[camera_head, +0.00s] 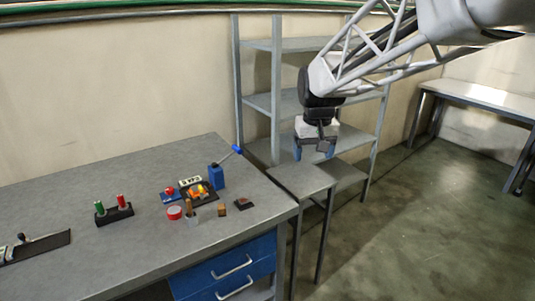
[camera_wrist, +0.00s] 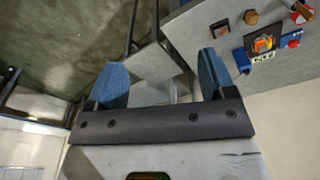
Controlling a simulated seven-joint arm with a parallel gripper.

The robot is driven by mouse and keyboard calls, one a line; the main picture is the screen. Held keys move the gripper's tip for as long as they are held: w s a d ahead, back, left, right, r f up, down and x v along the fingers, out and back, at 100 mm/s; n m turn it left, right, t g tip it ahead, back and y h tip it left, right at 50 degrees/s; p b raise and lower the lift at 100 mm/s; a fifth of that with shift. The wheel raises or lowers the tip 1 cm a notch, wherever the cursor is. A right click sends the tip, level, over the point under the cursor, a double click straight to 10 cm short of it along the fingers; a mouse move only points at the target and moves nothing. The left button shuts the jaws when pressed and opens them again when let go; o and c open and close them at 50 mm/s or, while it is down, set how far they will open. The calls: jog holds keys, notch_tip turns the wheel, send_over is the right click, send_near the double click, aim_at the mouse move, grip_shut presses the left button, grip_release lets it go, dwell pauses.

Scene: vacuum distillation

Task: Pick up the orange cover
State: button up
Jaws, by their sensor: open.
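An orange piece (camera_head: 197,191), which looks like the orange cover, sits in a small dark tray on the grey workbench, among other small parts. It also shows in the wrist view (camera_wrist: 263,43), near the upper right. Its exact shape is too small to tell. My gripper (camera_head: 314,150) hangs in the air to the right of the bench's right end, in front of the shelf rack. In the wrist view its two blue fingers (camera_wrist: 164,78) are spread apart with nothing between them. The gripper is well apart from the orange piece.
Close to the orange piece stand a blue holder (camera_head: 216,177) with a blue-handled tool, a red-and-white round item (camera_head: 174,212) and small brown blocks (camera_head: 222,210). A rack with red and green pieces (camera_head: 114,211) is further left.

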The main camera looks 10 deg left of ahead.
jog(key=w+a+f+n, duration=0.1)
jog(key=w+a+f, duration=0.2)
jog(key=w+a, duration=0.6)
jog(key=n+g, duration=0.1)
jog(key=n, duration=0.3)
send_over(196, 186)
notch_tip(196, 186, down, 18)
jog(key=shift+d+r, duration=0.1)
jog(key=shift+f, duration=1.3)
jog(key=shift+s+f, duration=0.15)
jog(key=shift+f, duration=2.45)
jog(key=c, duration=1.2)
